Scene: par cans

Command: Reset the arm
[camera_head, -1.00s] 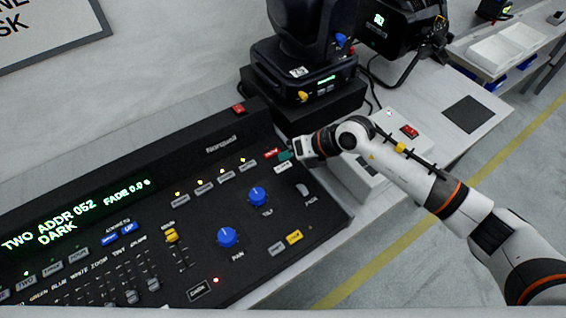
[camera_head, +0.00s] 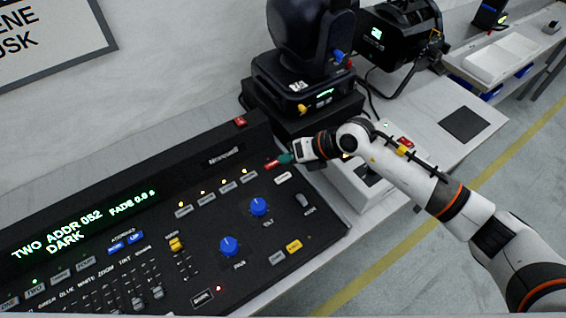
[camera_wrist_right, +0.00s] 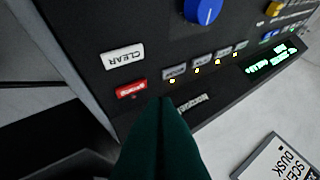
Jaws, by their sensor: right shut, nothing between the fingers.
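My right arm (camera_head: 430,190) reaches in from the right over the black lighting console (camera_head: 330,225). My right gripper (camera_head: 284,159) has teal fingers, shut with nothing between them. Its tips are close to the red button (camera_head: 272,164) at the console's upper right; I cannot tell whether they touch the console. In the right wrist view the shut fingers (camera_wrist_right: 167,101) point at the panel beside the red button (camera_wrist_right: 131,90), below a white CLEAR button (camera_wrist_right: 123,57). The console display (camera_head: 85,222) reads "TWO ADDR 052", "DARK" and a fade time. My left gripper is not in view.
A black moving-head light (camera_head: 308,60) stands behind the console. Another black lamp (camera_head: 398,35) stands to its right. A white box with a red button (camera_head: 404,141) sits beyond my arm. A white tray (camera_head: 500,58) is at the far right. Open floor (camera_head: 480,215) shows at the right.

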